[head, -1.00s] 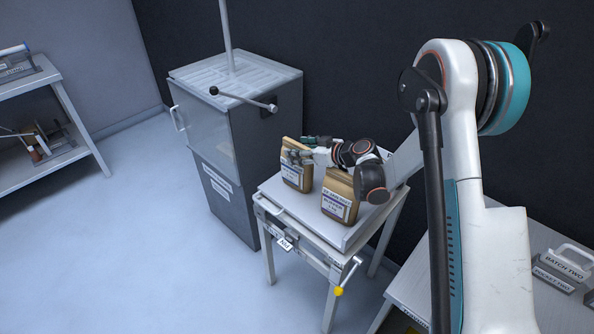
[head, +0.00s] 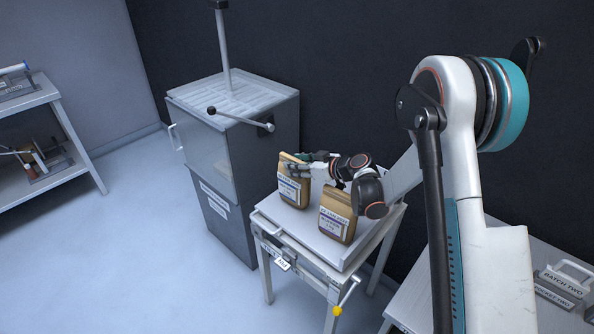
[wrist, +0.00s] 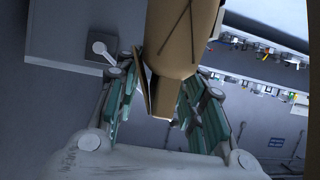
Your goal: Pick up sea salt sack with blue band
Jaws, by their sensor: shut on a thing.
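Two tan paper sacks are at the small white table (head: 283,228). My gripper (head: 298,170) is shut on the upper part of the left sack (head: 293,190), which carries a pale label with bluish marking. Whether that sack still touches the tabletop is hard to tell. The right sack (head: 338,215) stands on the table beside it, also with a pale label; the lettering is too small to read. In the wrist view, the held tan sack (wrist: 182,40) lies between the teal-padded fingers of my gripper (wrist: 158,95).
A grey hopper cabinet (head: 232,150) with a lever stands behind and left of the table. A yellow-knobbed crank (head: 338,311) hangs at the table's front. A bench (head: 495,275) with a "BATCH TWO" holder is at right. A shelf (head: 50,115) stands far left. Floor is clear at left.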

